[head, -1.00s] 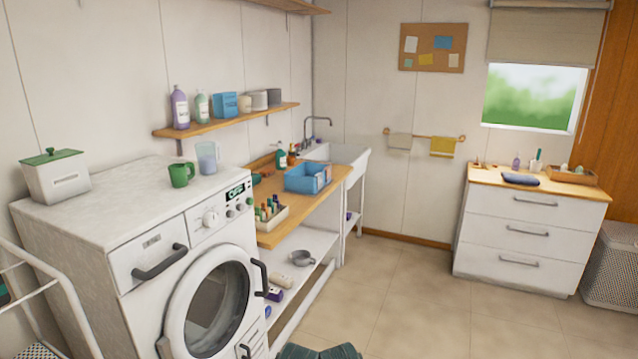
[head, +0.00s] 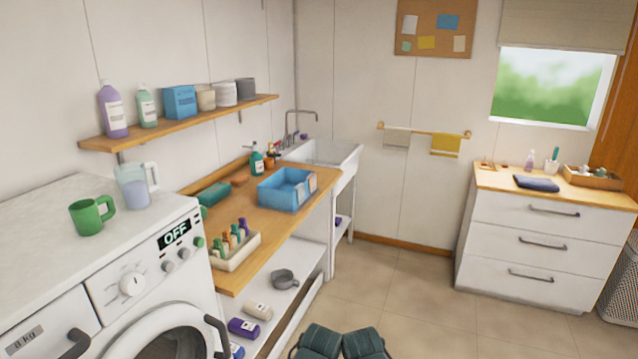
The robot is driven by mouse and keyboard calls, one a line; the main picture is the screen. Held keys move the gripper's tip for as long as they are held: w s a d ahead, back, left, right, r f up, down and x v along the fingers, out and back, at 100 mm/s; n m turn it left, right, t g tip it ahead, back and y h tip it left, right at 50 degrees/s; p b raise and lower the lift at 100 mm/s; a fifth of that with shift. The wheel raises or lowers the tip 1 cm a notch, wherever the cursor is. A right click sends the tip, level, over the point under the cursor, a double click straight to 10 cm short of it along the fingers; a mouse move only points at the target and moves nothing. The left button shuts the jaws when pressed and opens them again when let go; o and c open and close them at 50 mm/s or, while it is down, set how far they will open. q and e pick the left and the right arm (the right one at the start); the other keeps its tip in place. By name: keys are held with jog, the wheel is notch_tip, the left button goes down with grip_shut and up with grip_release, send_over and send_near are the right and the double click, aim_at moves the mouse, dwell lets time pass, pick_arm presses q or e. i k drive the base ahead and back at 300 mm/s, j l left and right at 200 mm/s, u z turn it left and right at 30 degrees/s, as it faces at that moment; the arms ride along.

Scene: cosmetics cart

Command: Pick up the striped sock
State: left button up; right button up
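I see no striped sock in the head view. Neither of my grippers is in view. A folded dark blue cloth (head: 536,183) lies on top of the white drawer unit (head: 525,238) at the right; no stripes can be made out on it.
The washing machine (head: 150,285) stands close at the left. Beside it a wooden counter (head: 262,240) holds a blue basket (head: 288,192) and a bottle tray (head: 238,250). Two dark green shapes (head: 366,343) at the bottom edge are unclear. Floor (head: 415,285) before the drawers is clear.

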aim_at(300, 187)
jog(key=i+z, duration=0.1)
jog(key=i, duration=0.5)
jog(key=i+j+z, duration=0.1)
jog(key=i, duration=0.5)
jog(key=i+j+z, duration=0.15)
jog(key=i, duration=0.5)
